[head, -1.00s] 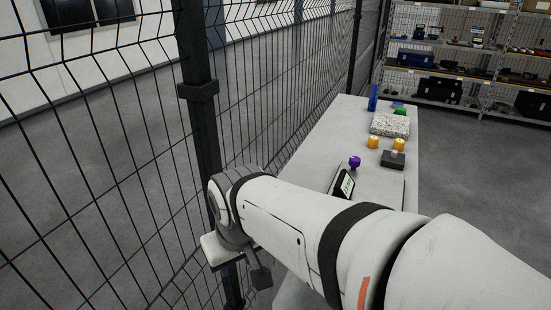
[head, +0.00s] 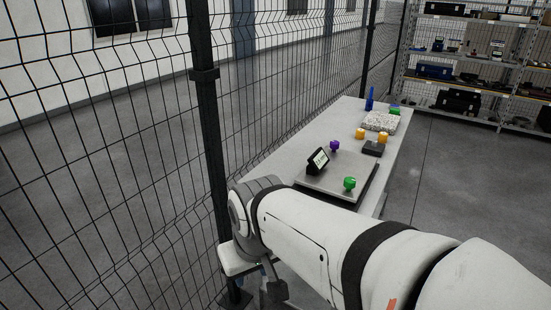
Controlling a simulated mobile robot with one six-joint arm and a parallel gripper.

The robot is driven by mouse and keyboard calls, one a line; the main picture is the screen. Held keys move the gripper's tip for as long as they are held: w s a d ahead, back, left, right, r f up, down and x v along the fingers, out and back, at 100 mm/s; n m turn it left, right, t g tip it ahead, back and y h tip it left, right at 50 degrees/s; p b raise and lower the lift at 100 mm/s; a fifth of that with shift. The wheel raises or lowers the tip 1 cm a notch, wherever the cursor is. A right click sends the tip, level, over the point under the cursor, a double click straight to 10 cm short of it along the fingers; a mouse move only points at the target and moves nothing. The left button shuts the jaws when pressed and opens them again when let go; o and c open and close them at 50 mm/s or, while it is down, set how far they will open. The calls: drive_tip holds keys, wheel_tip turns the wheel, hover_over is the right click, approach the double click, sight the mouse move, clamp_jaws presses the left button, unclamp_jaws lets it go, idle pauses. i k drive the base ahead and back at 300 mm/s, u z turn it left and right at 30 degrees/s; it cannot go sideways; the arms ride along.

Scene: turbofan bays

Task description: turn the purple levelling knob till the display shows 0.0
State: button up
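The purple knob (head: 335,146) stands at the far left corner of a grey levelling plate (head: 345,186) on the bench. A small black-framed display (head: 318,161) stands tilted on the plate, nearer than the purple knob. Its screen is light with dark marks too small to read. A green knob (head: 349,184) sits at the plate's near right side. My arm crosses the lower part of the head view, in front of the bench's near end. My gripper's fingers do not show, and nothing of mine is seen touching the purple knob.
Farther along the bench (head: 290,160) are yellow knobs (head: 360,133), a dark block (head: 373,149), a speckled slab (head: 380,122) and a blue upright piece (head: 369,100). A wire fence (head: 120,170) runs along the left. Shelves stand at the back right, with open floor before them.

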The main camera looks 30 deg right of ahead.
sight(334, 145)
drive_tip(key=u, duration=0.1)
drive_tip(key=k, duration=0.45)
drive_tip(key=z, duration=1)
drive_tip(key=i, duration=1)
drive_tip(key=u, duration=0.5)
drive_tip(key=k, duration=1)
drive_tip(key=z, duration=0.5)
drive_tip(key=i, duration=0.6)
